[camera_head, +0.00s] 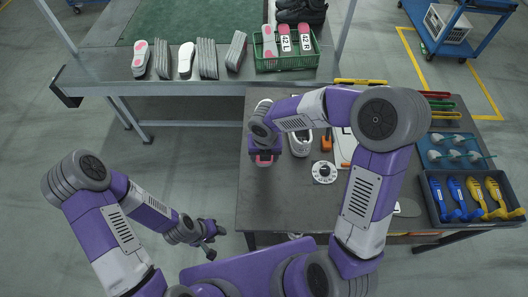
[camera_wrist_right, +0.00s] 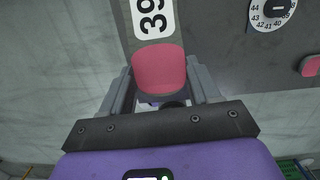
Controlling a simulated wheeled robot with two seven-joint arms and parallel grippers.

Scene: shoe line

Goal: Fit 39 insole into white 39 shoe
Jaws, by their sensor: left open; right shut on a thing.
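My right gripper (camera_wrist_right: 160,85) is shut on the 39 insole (camera_wrist_right: 158,68), which is grey with a pink end and a white 39 label. In the head view, the insole's pink end (camera_head: 264,159) shows below my right wrist, near the table's left edge; the rest is hidden by the arm. A white shoe (camera_head: 300,141) stands on the table just right of that gripper, partly behind my forearm; its size cannot be read. My left gripper (camera_head: 209,235) is open and empty, left of the table over the floor.
A back bench (camera_head: 105,72) carries insoles and a green crate (camera_head: 287,63). The table's front left is clear.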

